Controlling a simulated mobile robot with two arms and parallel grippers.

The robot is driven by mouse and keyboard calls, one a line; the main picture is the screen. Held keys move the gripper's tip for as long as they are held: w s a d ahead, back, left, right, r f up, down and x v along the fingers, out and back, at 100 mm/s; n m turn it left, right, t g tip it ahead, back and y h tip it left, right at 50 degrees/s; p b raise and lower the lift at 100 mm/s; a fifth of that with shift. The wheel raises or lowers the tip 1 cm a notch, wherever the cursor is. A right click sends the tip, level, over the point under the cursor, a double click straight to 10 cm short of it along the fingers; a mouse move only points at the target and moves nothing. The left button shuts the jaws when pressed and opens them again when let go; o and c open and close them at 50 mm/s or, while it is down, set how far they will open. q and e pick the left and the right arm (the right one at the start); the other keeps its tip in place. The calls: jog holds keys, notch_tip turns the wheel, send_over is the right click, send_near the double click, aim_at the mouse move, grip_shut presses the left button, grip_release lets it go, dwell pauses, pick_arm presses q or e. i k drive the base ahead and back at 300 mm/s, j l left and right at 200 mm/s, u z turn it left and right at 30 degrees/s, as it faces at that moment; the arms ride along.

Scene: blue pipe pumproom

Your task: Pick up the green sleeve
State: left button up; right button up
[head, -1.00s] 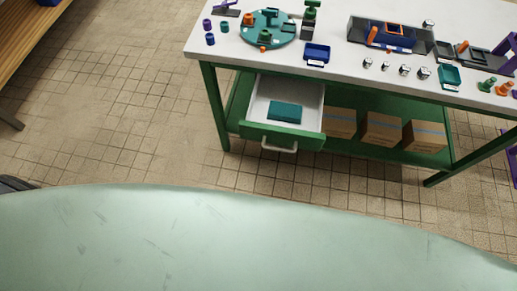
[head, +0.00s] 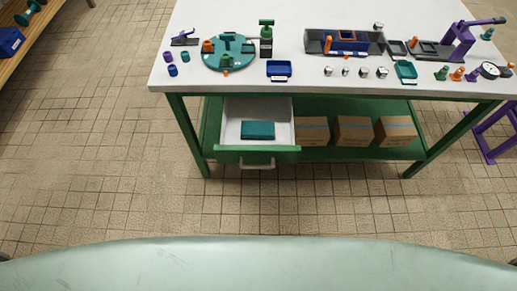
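A small green sleeve (head: 185,58) stands upright on the white tabletop near its left end. A purple sleeve (head: 168,57) is to its left and a blue sleeve (head: 173,70) is just in front of it. The teal round plate (head: 210,64) lies to its right. Neither of my grippers shows in the head view, so their state is hidden.
The workbench (head: 300,82) has an open drawer (head: 258,155) jutting out below, with a teal block (head: 258,130) inside. A blue tray (head: 279,70) sits near the front edge. Cardboard boxes (head: 354,131) are on the lower shelf. Tiled floor in front is clear.

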aim_at(225, 58)
jog(key=i+j+z, duration=0.55)
jog(key=i+j, duration=0.15)
jog(key=j, duration=0.25)
